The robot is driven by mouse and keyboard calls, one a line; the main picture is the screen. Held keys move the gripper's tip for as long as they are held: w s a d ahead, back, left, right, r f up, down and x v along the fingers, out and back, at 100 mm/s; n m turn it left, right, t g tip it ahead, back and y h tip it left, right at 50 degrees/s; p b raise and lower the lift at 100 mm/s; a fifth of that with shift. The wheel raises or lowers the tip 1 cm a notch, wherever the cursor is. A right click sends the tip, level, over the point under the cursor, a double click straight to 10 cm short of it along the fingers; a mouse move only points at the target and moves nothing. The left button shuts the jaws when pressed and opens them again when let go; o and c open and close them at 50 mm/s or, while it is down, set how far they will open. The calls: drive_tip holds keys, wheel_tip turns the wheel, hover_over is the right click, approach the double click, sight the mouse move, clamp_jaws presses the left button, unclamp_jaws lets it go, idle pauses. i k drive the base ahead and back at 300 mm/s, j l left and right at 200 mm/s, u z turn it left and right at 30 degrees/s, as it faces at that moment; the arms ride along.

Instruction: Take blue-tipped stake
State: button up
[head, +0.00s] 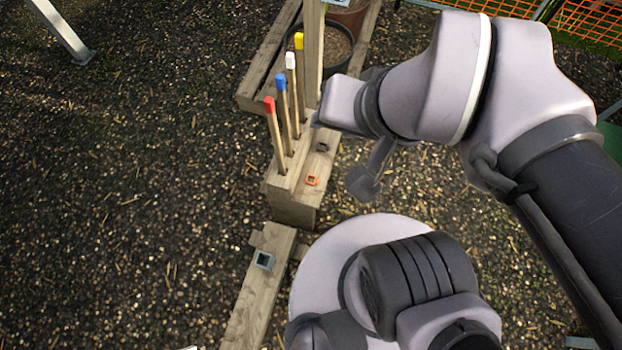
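The blue-tipped stake (284,108) stands upright in a wooden block (292,210), in the head view. It is a slim wooden stick with a blue top. It is second from the near end of a row, between a red-tipped stake (276,135) and a white-tipped stake (294,95). A yellow-tipped stake (301,75) stands behind them. My arm comes in from the right, and its pale wrist part lies just right of the row. I cannot make out my gripper's fingers. Nothing is seen touching the blue-tipped stake.
A thick wooden post (312,55) rises close behind the row. A small orange square socket (312,181) and a dark one (322,147) sit on the block. A plank with a grey socket (264,261) lies nearer. A pot (338,48) stands behind. Open ground lies left.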

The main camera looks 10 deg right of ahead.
sight(279, 79)
drive_tip(key=i+l+u, duration=0.25)
drive_tip(key=u, duration=0.25)
drive_tip(key=i+l+u, duration=0.2)
drive_tip(key=l+u, duration=0.3)
drive_tip(key=k+j+u, duration=0.35)
drive_tip(key=i+j, duration=0.05)
drive_tip(key=i, duration=0.05)
